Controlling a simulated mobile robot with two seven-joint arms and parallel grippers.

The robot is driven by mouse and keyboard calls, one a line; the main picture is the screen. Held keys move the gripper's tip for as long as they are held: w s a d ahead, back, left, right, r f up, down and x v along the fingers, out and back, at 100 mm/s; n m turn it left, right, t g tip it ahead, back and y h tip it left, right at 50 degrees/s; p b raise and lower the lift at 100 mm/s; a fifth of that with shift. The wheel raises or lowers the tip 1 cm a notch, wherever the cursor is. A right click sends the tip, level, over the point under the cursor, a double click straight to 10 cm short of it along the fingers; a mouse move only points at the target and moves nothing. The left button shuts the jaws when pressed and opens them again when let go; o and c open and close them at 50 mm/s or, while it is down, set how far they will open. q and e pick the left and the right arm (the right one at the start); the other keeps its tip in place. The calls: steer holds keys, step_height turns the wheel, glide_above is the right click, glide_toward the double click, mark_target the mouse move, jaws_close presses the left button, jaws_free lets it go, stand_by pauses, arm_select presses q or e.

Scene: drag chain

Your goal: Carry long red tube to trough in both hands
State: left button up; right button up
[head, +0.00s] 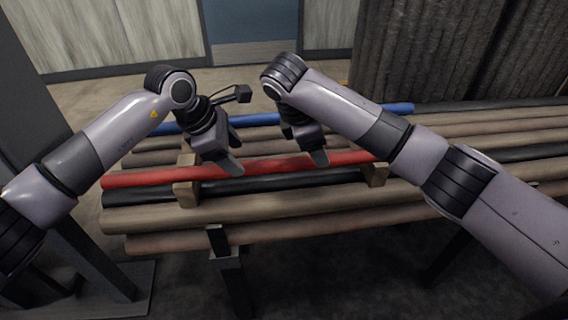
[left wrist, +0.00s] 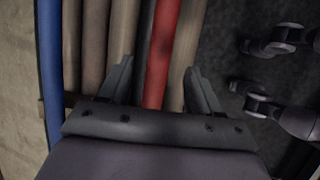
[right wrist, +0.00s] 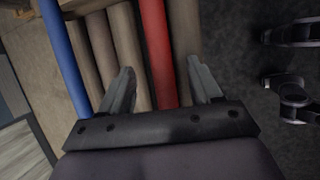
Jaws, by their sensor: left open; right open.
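The long red tube (head: 262,166) lies level across the rack among brown and black tubes, near two wooden blocks. My left gripper (head: 232,165) is open above its middle-left part. In the left wrist view the red tube (left wrist: 163,45) runs between the spread fingers, with a black tube beside it. My right gripper (head: 316,158) is open above the tube further right. In the right wrist view the red tube (right wrist: 157,48) also passes between the open fingers. Neither gripper is closed on it. I cannot make out a trough in these views.
A blue tube (head: 252,120) lies at the back of the rack. A black tube (head: 270,183) lies just in front of the red one. Wooden blocks (head: 187,193) (head: 377,175) stand up among the tubes. Dark upright bundles (head: 430,55) stand behind on the right.

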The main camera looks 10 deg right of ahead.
mark_target(245, 164)
arm_select(q)
steer(key=shift+x, duration=2.55)
arm_select(e)
steer(key=shift+x, duration=2.55)
arm_select(q)
jaws_close()
arm_select(e)
jaws_close()
arm_select(q)
steer(key=shift+r, duration=0.1)
arm_select(e)
steer(key=shift+r, duration=0.1)
